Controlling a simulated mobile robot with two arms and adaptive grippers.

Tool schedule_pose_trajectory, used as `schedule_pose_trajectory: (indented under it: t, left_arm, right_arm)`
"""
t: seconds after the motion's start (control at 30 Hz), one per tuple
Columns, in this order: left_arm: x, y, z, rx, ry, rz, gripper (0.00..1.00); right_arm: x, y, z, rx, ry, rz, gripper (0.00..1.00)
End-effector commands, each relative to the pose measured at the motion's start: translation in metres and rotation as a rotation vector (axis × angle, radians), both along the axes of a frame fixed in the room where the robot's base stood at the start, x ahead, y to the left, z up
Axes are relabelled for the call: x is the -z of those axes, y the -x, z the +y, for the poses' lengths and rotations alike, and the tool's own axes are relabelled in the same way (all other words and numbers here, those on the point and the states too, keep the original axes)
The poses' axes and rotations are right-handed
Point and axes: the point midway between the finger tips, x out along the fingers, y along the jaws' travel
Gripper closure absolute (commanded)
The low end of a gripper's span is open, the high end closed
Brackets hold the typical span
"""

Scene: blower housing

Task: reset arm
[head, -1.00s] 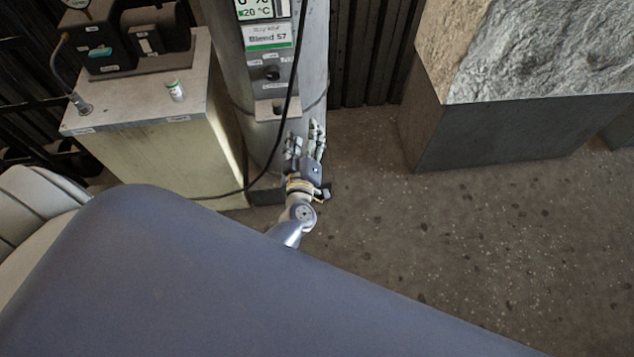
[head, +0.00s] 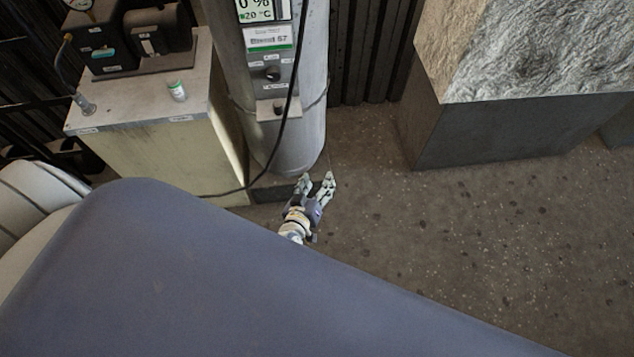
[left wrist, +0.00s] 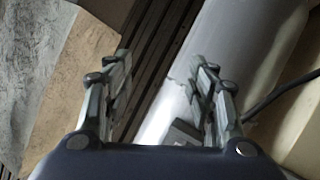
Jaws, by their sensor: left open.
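My left gripper (head: 318,180) is open and empty in the head view, in front of the foot of the grey cylindrical column. In the left wrist view its two fingers (left wrist: 160,80) stand apart with nothing between them. The column (head: 303,110) carries a panel with a display, a green-striped label and a knob (head: 271,73). The column also fills the middle of the left wrist view (left wrist: 235,50). My right gripper is in neither view.
A black cable (head: 293,80) hangs before the column. A rough stone block (head: 540,50) sits on a dark plinth (head: 500,133) at right. The speckled floor (head: 470,240) is clear.

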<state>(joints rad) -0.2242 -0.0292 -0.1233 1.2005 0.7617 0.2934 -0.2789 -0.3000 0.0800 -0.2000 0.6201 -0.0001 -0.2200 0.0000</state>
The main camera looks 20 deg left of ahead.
Motion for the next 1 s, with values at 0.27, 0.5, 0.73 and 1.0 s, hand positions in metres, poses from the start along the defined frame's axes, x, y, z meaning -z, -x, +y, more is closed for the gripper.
schedule_pose_trajectory:
  t: [0.27,0.5,0.73,1.0]
  left_arm:
    - [0.000,0.000,0.000,0.000,0.000,0.000,0.48]
    - [0.000,0.000,0.000,0.001,-0.001,0.001,0.48]
    - [0.060,0.044,-0.013,0.122,-0.059,0.162,0.48]
    - [0.189,0.201,-0.011,0.406,-0.209,0.612,0.48]
  right_arm:
    - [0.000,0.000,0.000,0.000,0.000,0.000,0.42]
    - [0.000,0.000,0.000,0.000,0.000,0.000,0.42]
    - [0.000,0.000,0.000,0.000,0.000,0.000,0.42]
    - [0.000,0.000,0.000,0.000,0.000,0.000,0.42]
